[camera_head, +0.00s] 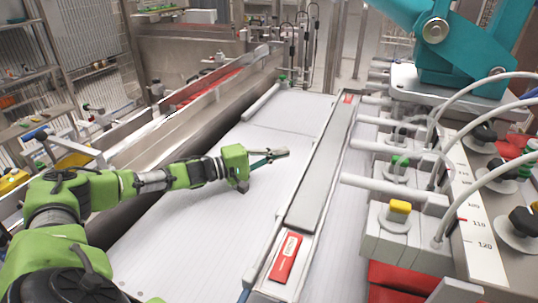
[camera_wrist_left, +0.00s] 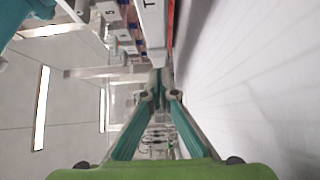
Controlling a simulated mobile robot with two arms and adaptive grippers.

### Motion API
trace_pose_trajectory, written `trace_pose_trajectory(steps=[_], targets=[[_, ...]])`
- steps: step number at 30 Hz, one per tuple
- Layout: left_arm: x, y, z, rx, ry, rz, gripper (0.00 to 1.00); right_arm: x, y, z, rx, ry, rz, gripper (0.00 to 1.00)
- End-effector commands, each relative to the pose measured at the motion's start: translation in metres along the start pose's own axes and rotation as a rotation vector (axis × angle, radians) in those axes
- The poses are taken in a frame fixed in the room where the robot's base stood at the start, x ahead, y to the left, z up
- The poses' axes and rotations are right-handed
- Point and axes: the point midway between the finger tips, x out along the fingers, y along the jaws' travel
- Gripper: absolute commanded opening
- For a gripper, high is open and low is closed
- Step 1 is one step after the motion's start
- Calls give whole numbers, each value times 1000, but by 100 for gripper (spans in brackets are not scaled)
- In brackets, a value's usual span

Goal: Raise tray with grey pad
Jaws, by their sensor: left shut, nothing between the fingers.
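The long, narrow tray (camera_head: 268,286) lies on the white surface and runs away from me through the middle of the head view. Its grey pad (camera_head: 321,165) fills most of its length. A red label (camera_head: 285,258) sits at its near end, and a smaller red label (camera_head: 348,99) at its far end. My left gripper (camera_head: 284,152), with teal fingers, is shut and empty, just left of the tray and apart from it. In the wrist view the gripper (camera_wrist_left: 159,94) points forward with its tips close together. My right gripper is not in view.
White cylinders and blocks with hoses (camera_head: 400,208) line the tray's right side closely. A teal machine arm (camera_head: 455,45) stands at the back right. A metal rail (camera_head: 190,125) bounds the left. The white surface (camera_head: 190,240) left of the tray is largely clear.

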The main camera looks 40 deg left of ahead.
Motion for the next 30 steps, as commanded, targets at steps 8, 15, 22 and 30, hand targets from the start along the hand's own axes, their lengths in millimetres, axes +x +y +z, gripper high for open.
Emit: trace_pose_trajectory(steps=[8, 15, 22, 30], targets=[[49, 1, 14, -2, -3, 0, 0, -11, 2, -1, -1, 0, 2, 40], [62, 0, 28, 0, 0, -1, 0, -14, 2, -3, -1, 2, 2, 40], [63, -1, 29, 1, 1, -2, 0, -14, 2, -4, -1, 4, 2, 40], [66, 2, 32, 0, 0, -1, 0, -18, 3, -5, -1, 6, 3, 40]])
